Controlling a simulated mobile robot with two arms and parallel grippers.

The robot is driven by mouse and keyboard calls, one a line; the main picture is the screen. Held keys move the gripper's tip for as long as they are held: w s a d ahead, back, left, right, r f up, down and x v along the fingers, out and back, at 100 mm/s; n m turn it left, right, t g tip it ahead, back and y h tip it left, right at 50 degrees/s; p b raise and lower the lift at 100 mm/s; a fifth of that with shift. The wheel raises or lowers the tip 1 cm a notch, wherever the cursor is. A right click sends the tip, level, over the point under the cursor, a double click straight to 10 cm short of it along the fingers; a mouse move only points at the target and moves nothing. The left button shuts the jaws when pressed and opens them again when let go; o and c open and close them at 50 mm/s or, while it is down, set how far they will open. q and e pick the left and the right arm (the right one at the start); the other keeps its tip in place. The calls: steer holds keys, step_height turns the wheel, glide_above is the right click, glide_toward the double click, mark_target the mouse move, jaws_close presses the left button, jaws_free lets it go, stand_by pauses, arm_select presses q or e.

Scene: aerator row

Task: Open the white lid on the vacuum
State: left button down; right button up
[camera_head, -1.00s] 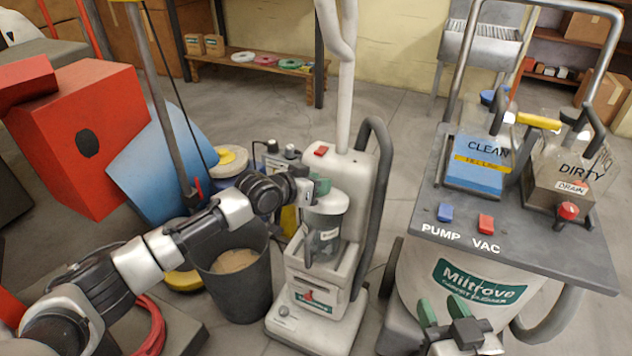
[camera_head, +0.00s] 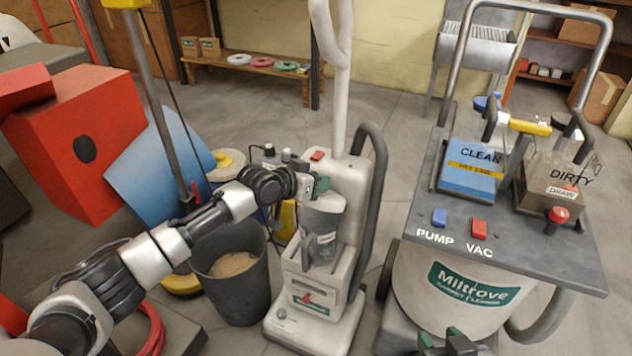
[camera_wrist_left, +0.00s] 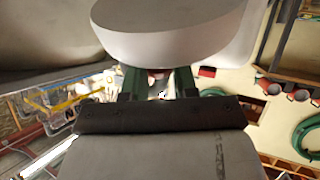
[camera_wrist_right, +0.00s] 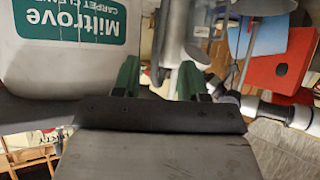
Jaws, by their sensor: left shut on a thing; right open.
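The upright vacuum (camera_head: 342,218) is pale grey-white and stands at the centre of the head view, with a clear canister (camera_head: 320,246) on its front. Its white lid (camera_head: 325,203) sits at the canister top, and it fills the upper part of the left wrist view (camera_wrist_left: 165,35). My left gripper (camera_head: 320,186) is at the lid's upper edge, shut on a small part of it that the fingers mostly hide. Its green fingertips show below the lid in the left wrist view (camera_wrist_left: 159,82). My right gripper (camera_head: 452,334) is open and empty in front of the carpet cleaner; its fingers also show in the right wrist view (camera_wrist_right: 160,80).
A Miltrove carpet cleaner (camera_head: 410,290) with clean and dirty tanks stands right of the vacuum. A dark bin (camera_head: 245,300) stands close on the vacuum's left, under my left arm. A red box (camera_head: 75,145) is further left. Open floor (camera_head: 255,125) lies behind.

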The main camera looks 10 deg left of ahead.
arm_select(q)
steer(key=shift+w+r, duration=0.15)
steer(key=shift+r, duration=0.15)
steer(key=c, duration=1.3)
jaws_free()
steer(key=o, duration=0.4)
steer(key=shift+f, duration=0.2)
steer(key=p+v, duration=0.3)
steer(key=v, duration=0.8)
arm_select(e)
steer(key=s+d+f+g+h, duration=0.1)
steer(key=s+f+g, duration=0.1)
steer(key=s+g, duration=0.2)
steer(key=s+d+f+g+h, duration=0.1)
steer(key=s+d+f+g, duration=0.1)
steer(key=s, duration=0.4)
steer(key=shift+d+g, duration=0.25)
steer(key=shift+g, duration=0.65)
